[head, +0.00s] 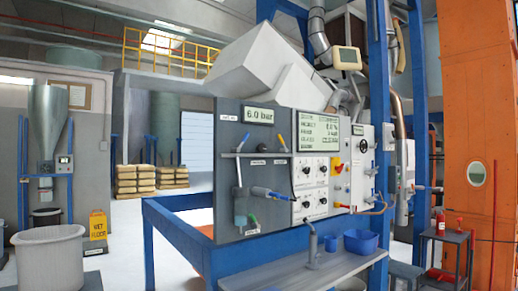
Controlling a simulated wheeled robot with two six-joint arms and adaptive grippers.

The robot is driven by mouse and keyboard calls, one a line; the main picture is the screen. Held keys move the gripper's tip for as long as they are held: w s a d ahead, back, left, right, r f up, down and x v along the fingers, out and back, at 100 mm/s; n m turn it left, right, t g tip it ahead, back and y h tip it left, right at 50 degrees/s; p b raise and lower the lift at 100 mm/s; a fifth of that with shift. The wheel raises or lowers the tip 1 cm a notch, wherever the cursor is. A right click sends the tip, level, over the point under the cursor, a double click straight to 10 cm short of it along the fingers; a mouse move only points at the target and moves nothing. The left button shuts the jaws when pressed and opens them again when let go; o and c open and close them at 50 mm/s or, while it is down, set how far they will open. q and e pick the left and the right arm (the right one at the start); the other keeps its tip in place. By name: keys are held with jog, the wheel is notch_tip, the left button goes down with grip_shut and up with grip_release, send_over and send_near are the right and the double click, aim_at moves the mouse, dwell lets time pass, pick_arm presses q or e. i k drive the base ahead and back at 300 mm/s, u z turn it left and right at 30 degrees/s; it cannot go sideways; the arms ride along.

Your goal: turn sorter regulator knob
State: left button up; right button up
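A grey control panel (225,170) stands in the middle of the head view, with a display (259,115) at its top reading 6.0 bar. The labels are too small to tell which one is the sorter regulator knob. Neither gripper shows.
A blue frame (178,235) and a grey shelf (290,275) stand before the panel. The shelf holds a blue bin (361,242). Floor between tub and frame is clear.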

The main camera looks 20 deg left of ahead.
aim_at(261, 148)
jog(key=z, duration=0.6)
jog(key=i, duration=0.75)
jog(key=z, duration=0.55)
jog(key=i, duration=1)
jog(key=u, duration=0.45)
